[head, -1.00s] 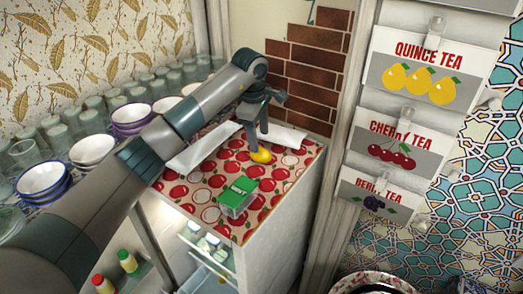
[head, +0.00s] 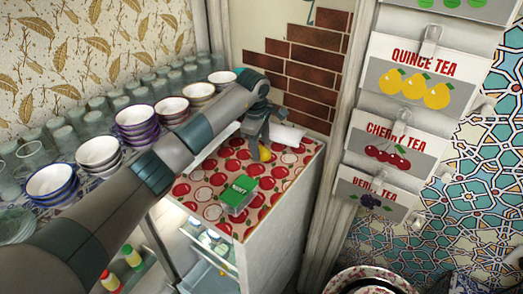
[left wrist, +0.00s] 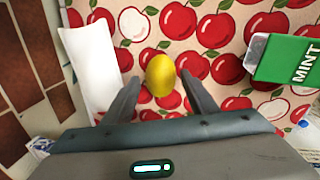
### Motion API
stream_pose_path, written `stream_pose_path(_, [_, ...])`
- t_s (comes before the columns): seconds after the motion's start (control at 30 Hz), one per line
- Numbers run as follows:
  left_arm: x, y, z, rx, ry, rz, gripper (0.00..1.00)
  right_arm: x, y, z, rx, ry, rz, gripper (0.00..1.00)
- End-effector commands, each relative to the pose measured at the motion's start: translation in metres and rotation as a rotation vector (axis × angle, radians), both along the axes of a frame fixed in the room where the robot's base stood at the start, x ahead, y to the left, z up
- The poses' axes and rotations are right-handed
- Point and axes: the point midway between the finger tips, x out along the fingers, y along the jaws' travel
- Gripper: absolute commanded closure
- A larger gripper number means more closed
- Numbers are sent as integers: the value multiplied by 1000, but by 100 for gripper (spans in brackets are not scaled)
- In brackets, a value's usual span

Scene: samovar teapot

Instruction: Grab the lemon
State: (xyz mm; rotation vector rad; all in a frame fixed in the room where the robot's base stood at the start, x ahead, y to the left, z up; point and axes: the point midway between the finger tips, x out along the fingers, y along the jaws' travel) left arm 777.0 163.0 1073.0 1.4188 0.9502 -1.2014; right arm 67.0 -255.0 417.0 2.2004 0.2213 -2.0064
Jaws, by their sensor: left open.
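The yellow lemon (head: 265,154) lies on the pomegranate-patterned top (head: 205,212) of a cabinet. In the left wrist view the lemon (left wrist: 160,75) sits between the tips of my left gripper (left wrist: 159,84), with a visible gap on each side. The gripper is open. In the head view my left gripper (head: 263,138) reaches down over the lemon and partly hides it. My right gripper is not in view.
A green mint box (head: 239,192) lies on the cabinet top near the lemon. A white piece (left wrist: 92,68) lies beside the gripper. Stacked bowls (head: 98,152) and glasses stand at left. A brick wall patch (head: 308,75) is behind; tea packets (head: 408,75) hang at right.

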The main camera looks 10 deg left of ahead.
Motion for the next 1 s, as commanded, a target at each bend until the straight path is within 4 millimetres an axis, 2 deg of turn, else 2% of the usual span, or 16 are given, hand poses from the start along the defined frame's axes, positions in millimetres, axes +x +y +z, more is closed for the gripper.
stream_pose_path(0.03, [0,-2,-1,-1,3,0,48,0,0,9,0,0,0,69])
stream_pose_path(0.1, [2,-2,-10,-1,4,0,48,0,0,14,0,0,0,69])
stream_pose_path(0.3, [5,-2,-25,-1,0,-2,48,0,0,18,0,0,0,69])
stream_pose_path(0.77, [5,-2,-26,0,-1,-2,48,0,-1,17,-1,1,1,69])
stream_pose_path(0.9, [5,-2,-26,0,-1,-2,81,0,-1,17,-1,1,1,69])
stream_pose_path(1.0, [5,-2,-26,0,-1,-1,81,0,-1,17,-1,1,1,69])
